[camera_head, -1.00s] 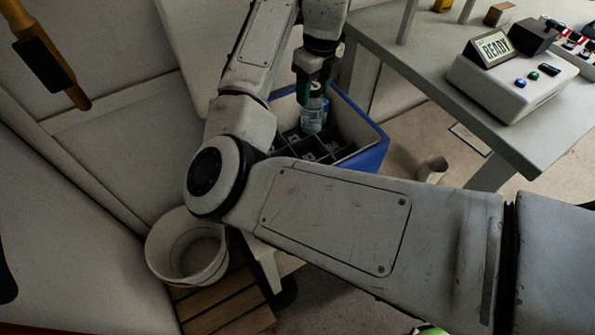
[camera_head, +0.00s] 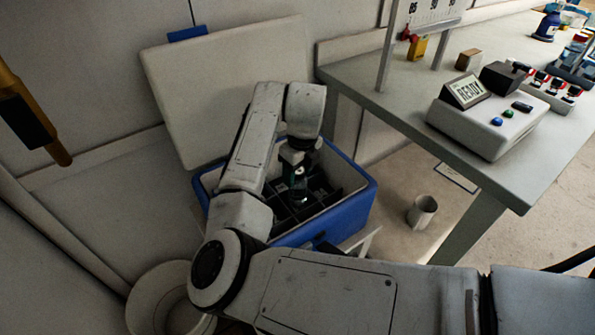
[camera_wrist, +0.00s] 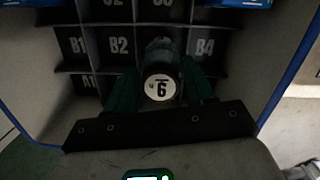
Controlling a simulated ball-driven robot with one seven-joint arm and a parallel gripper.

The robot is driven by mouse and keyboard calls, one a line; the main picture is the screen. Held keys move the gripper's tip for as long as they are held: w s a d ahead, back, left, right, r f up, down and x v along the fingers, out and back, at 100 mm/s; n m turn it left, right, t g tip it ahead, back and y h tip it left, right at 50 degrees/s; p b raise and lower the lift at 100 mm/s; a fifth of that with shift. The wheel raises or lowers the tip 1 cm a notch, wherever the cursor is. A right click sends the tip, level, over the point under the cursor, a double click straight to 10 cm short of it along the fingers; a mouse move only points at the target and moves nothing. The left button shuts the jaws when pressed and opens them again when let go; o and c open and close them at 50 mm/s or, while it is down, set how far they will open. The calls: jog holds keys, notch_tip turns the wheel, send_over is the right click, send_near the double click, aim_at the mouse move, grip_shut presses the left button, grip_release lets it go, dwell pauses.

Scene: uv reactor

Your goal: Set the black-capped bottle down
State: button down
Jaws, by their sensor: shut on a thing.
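My gripper (camera_head: 298,180) is shut on the black-capped bottle (camera_head: 300,199) and points down inside the blue cooler box (camera_head: 335,214). In the wrist view, the bottle's cap (camera_wrist: 160,88) has a white disc with an underlined digit, between my green fingers (camera_wrist: 160,92). The bottle is over a dark divider grid (camera_wrist: 120,62) marked B1, B2 and B4 in one row. It covers the spot between B2 and B4. The lower part of the bottle is hidden, so I cannot tell whether it touches the compartment floor.
The cooler's white lid (camera_head: 225,85) stands open behind it. A table (camera_head: 400,115) at the right holds a console (camera_head: 485,125) reading READY. A white cup (camera_head: 422,211) stands on the floor right of the cooler. A white bucket (camera_head: 150,300) is at the lower left.

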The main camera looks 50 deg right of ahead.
jog(key=shift+f, duration=0.55)
jog(key=shift+c, duration=2)
grip_release()
notch_tip(320, 180, up, 13)
jog(key=s+p, duration=0.1)
jog(key=shift+s, duration=0.2)
jog(key=shift+r, duration=0.1)
